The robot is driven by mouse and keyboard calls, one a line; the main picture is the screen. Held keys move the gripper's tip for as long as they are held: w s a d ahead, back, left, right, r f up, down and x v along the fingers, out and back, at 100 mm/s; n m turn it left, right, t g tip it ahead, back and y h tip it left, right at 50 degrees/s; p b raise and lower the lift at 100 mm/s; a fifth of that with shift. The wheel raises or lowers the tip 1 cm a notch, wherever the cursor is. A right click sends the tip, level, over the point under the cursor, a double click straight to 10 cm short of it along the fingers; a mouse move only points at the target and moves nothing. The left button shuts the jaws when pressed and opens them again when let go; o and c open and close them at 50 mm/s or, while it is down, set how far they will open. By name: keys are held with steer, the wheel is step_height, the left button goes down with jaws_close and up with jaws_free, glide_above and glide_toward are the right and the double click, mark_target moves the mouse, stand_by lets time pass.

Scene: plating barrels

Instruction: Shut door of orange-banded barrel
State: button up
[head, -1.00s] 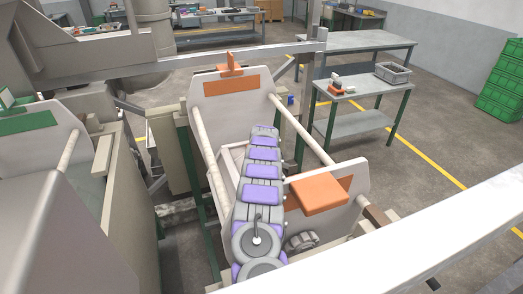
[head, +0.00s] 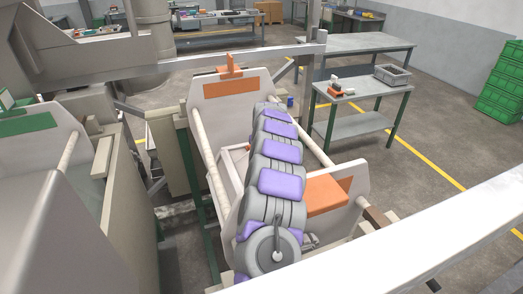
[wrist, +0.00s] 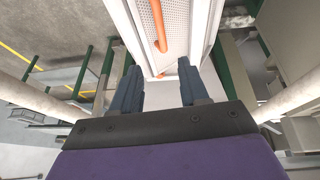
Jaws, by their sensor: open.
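The orange-banded barrel's pale carrier (head: 228,110) stands in the middle of the head view, with an orange band on its far end plate and orange on its near end. My arm covers much of the space between the end plates and hides the gripper there. In the wrist view, my gripper (wrist: 158,80) is open and empty, its two dark fingers apart. Beyond the fingertips is a white perforated panel (wrist: 180,18) with an orange bar (wrist: 160,28) along it, apart from the fingers. I cannot tell whether this panel is the door or how far it stands open.
A green-banded barrel carrier (head: 45,135) and tank stand at the left. A pale beam (head: 440,220) crosses the front right. A workbench (head: 350,92) with a grey bin stands behind at the right. Pale rods (wrist: 35,95) flank my gripper in the wrist view.

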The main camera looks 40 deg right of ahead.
steer(key=shift+v, duration=0.8)
steer(key=shift+a+f+b, duration=0.1)
steer(key=shift+f+b, duration=0.2)
steer(key=shift+c, duration=1.2)
steer(key=w+a+f+h+b, duration=0.1)
steer(key=f+b, duration=0.1)
steer(key=w+a+f+g+h+b, duration=0.1)
steer(key=f+b, duration=0.1)
steer(key=b, duration=0.1)
steer(key=w+a+f+m+h+b, duration=0.1)
steer(key=a+f+b, duration=0.1)
steer(key=b, duration=0.1)
steer(key=shift+a+f, duration=0.1)
steer(key=shift+f, duration=0.1)
jaws_close()
steer(key=shift+h, duration=0.8)
steer(key=b+x, duration=0.1)
steer(key=x, duration=0.2)
steer(key=a+b+x, duration=0.1)
steer(key=x, duration=0.2)
steer(key=b+x, duration=0.1)
steer(key=x, duration=0.2)
steer(key=shift+w+f, duration=0.25)
steer(key=shift+f, duration=0.5)
